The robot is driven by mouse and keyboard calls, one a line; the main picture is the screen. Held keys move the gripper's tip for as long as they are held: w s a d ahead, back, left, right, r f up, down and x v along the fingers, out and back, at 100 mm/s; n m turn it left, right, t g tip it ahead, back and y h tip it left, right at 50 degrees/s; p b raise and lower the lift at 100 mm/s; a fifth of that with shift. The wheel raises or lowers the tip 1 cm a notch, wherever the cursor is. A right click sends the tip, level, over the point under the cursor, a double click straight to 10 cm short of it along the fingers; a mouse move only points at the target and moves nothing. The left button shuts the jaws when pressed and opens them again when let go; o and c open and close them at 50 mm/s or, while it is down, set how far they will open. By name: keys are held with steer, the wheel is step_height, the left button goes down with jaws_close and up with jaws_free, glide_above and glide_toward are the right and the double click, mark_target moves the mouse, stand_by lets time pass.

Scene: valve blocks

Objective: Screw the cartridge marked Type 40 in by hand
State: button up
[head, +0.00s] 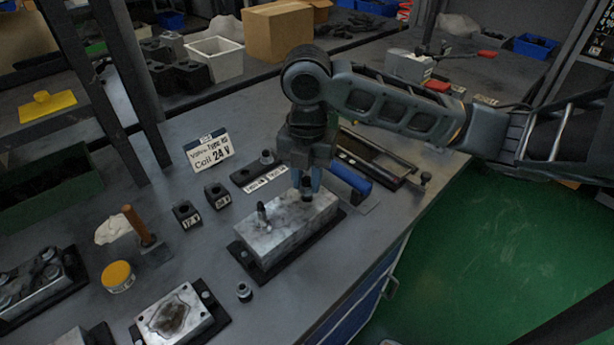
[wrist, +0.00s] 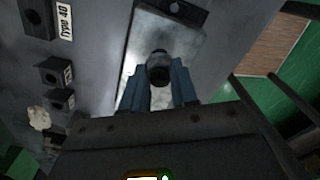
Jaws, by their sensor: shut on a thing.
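A bright metal valve block (head: 285,228) sits on a dark base plate on the bench. My gripper (head: 307,188) points down over the block's right part, with its fingers shut on a dark cartridge (head: 308,187). The wrist view shows the cartridge (wrist: 159,70) between the blue-grey fingertips, over the block face (wrist: 135,65). I cannot tell how deep it sits in its bore. Another thin dark fitting (head: 262,214) stands upright on the block's left part. A label reading Type 40 (wrist: 65,20) is beside a dark holder (wrist: 36,18) in the wrist view. The sign (head: 209,149) reads Coil 24 V.
Two black coils (head: 186,214) with voltage labels stand left of the block. A small round fitting (head: 244,292) lies in front of it. A yellow-lidded tin (head: 118,276) and a metal plate (head: 178,314) are at front left.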

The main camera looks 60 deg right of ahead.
steer(key=shift+f+b, duration=0.95)
steer(key=shift+f, duration=0.1)
steer(key=shift+r, duration=0.1)
steer(key=m, duration=0.5)
steer(key=shift+m, duration=0.4)
steer(key=m, duration=1.6)
steer(key=o, duration=0.8)
